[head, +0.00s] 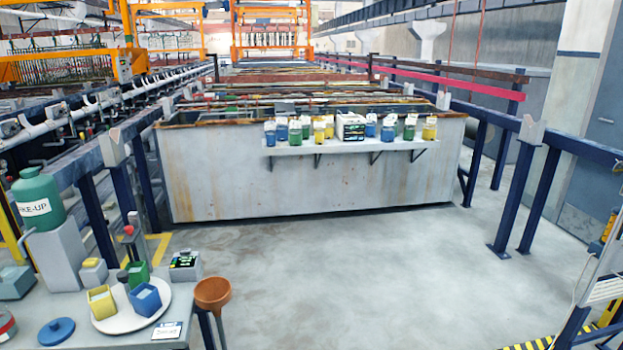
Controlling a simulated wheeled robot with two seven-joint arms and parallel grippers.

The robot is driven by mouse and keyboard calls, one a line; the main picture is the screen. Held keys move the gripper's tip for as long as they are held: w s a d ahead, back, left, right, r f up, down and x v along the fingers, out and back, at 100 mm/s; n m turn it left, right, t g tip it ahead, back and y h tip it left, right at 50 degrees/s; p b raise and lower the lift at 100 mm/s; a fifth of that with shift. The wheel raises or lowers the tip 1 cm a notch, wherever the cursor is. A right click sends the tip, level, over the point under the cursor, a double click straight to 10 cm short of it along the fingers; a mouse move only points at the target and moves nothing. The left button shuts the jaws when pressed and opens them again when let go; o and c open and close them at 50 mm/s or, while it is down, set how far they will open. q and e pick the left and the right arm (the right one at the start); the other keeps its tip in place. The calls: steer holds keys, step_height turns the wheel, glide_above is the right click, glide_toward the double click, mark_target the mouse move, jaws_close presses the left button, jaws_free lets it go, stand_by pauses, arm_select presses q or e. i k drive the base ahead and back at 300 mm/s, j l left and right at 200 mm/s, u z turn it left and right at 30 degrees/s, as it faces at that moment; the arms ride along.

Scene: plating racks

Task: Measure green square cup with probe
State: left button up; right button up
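The green square cup (139,273) stands at the back of a round white plate on the table at lower left. A yellow square cup (101,302) and a blue square cup (146,299) stand in front of it on the same plate. A thin dark-topped piece (122,277) stands among the cups; I cannot tell whether it is the probe. A small meter box with a lit display (185,262) sits behind the plate to the right. Neither of my grippers is in view.
The round plate (118,325) rests on a grey table. A green bottle (36,198), an orange funnel (213,295), a blue lid (56,331) and a small card (167,330) are near it. A large tank (310,185) with a shelf of several bottles stands ahead. The floor between is clear.

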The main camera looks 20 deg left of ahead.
mark_target(131, 235)
steer(key=u, duration=1.55)
